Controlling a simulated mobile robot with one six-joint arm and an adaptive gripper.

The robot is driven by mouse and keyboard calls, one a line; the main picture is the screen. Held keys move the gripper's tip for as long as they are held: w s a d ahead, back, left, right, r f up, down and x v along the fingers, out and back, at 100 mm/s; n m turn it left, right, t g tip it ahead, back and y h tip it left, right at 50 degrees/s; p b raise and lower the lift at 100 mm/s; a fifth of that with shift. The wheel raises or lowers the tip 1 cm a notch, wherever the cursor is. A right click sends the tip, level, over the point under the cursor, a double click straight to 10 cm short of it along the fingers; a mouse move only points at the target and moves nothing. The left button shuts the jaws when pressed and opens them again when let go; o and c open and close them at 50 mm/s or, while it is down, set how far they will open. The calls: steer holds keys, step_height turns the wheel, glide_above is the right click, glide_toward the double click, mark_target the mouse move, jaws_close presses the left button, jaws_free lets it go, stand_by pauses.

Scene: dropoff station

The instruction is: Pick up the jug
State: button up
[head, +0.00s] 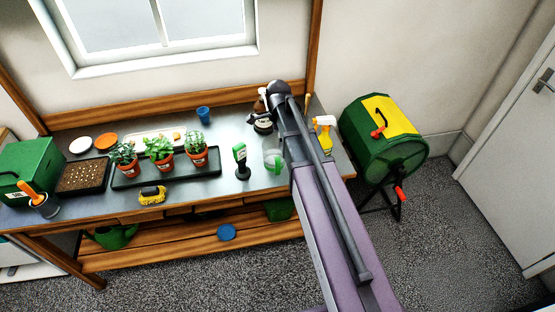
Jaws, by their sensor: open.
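A clear, pale greenish jug (273,161) stands upright on the metal workbench, near its front right. My arm covers part of its right side. My gripper (261,126) shows small and dark at the far end of my arm, behind the jug in the picture and apart from it. It is open, and I see nothing held in it. My arm hides part of the wrist, and the fingertips are too small to make out clearly.
An orange-and-yellow spray bottle (324,133) stands right of my arm. A black tray (166,170) holds potted plants. A blue cup (203,114) stands behind. A green-and-yellow tumbler (384,133) stands right of the bench.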

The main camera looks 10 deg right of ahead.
mark_target(277, 158)
steer(key=shift+f+b, duration=3.15)
steer(key=shift+f, duration=0.3)
steer(key=shift+f, duration=0.1)
steer(key=shift+a+f+b, duration=0.15)
steer(key=shift+f+b, duration=2.35)
steer(key=shift+b, duration=0.1)
jaws_close()
